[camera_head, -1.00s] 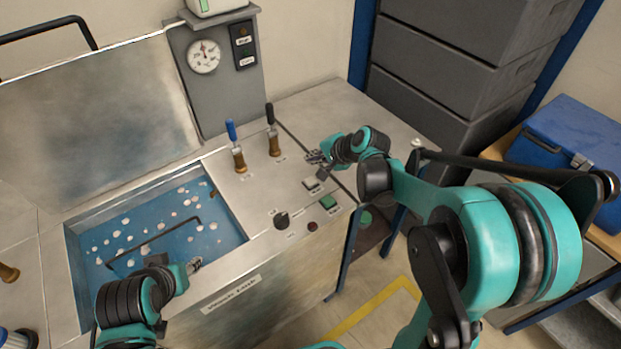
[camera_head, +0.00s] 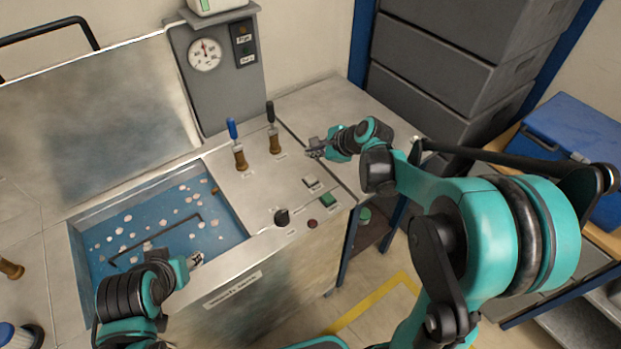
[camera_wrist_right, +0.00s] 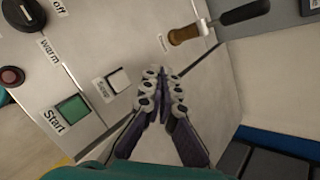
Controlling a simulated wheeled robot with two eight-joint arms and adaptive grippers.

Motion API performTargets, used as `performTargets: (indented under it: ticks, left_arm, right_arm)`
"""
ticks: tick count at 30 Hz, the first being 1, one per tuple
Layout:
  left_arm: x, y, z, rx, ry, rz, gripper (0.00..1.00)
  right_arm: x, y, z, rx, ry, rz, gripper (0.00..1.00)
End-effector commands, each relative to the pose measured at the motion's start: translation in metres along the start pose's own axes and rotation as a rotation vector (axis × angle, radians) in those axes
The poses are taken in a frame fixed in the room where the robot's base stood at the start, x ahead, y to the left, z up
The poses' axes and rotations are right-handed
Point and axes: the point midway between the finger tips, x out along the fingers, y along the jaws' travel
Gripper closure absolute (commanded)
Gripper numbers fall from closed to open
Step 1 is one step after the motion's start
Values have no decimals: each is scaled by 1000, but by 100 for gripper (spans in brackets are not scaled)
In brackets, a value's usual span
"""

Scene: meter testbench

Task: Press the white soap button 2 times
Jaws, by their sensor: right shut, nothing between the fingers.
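The white soap button (camera_head: 311,181) sits on the metal top of the bench, behind the green start button. In the right wrist view the white button (camera_wrist_right: 118,80) shows clear and uncovered, with a "Soap" label beside it. My right gripper (camera_head: 312,150) is shut and empty, above the bench top and behind the soap button. In the right wrist view its closed fingertips (camera_wrist_right: 162,73) are to the right of the button, apart from it. My left gripper (camera_head: 195,260) is over the front of the water basin, too small to read its jaws.
The green start button (camera_head: 328,201), a red button (camera_head: 312,223) and a black knob (camera_head: 282,217) lie nearer the front edge. A blue-handled lever (camera_head: 237,145) and a black-handled lever (camera_head: 272,128) stand behind. The open basin (camera_head: 150,232) holds blue water with pale bits.

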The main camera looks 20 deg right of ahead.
Motion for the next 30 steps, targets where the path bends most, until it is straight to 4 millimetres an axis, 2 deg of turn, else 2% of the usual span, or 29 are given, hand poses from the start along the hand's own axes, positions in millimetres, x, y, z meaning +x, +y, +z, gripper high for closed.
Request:
performTargets:
  ticks: [18,23,30]
  left_arm:
    - [50,0,36,0,0,0,60]
    - [56,0,40,0,0,0,60]
    - [55,0,40,0,0,0,60]
  right_arm:
    - [53,39,-39,-1,0,0,100]
    - [60,43,-44,-1,0,0,100]
    - [60,43,-43,-1,0,0,100]
